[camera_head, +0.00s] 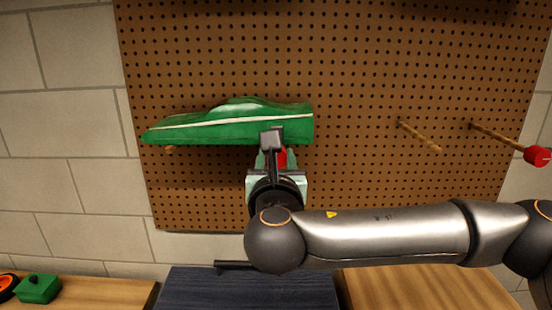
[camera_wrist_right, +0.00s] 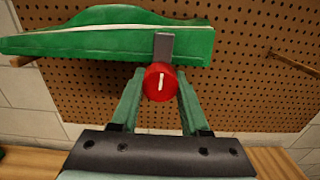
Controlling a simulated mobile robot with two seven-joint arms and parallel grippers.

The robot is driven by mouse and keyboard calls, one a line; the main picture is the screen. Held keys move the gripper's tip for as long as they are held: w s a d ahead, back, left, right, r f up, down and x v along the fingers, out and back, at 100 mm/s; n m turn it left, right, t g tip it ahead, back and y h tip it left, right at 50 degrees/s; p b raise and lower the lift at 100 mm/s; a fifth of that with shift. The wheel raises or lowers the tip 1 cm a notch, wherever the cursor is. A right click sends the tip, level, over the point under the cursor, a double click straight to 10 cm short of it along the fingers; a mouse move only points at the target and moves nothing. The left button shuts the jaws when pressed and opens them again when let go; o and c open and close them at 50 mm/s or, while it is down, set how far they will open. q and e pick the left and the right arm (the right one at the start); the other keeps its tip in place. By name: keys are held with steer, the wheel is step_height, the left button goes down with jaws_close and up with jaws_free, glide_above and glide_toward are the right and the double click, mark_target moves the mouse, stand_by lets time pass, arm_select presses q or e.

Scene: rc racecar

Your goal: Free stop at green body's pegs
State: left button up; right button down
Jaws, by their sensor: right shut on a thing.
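The green car body (camera_head: 230,125) with a white stripe rests high against the pegboard, and it also fills the top of the right wrist view (camera_wrist_right: 110,32). A peg end (camera_head: 170,149) shows under its left part. A round red stop (camera_wrist_right: 158,82) with a pale slot mark sits below the body's right part; its red edge also shows in the head view (camera_head: 283,156). My right gripper (camera_head: 272,158) is below the body, its fingers shut on this stop. The peg behind the stop is hidden. My left gripper is not in view.
Two bare-shafted pegs stick out of the pegboard (camera_head: 360,60) at right: one without a stop (camera_head: 418,135), one ending in another red stop (camera_head: 537,156). Below are a dark blue surface (camera_head: 250,290) and wooden tops. A small green block (camera_head: 38,289) lies lower left.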

steer(key=m+b, duration=0.3)
steer(key=shift+f+m, duration=0.25)
steer(key=shift+m, duration=0.15)
steer(key=m+b, duration=0.3)
steer(key=m, duration=0.1)
steer(key=shift+a+r, duration=0.1)
steer(key=m+b, duration=0.2)
steer(key=m, duration=0.5)
steer(key=m+b, duration=0.1)
steer(key=m, duration=0.1)
steer(key=shift+r+m, duration=0.2)
steer(key=shift+m, duration=0.2)
steer(key=shift+c, duration=2)
jaws_free()
steer(key=shift+s+b, duration=0.1)
steer(key=shift+b, duration=0.2)
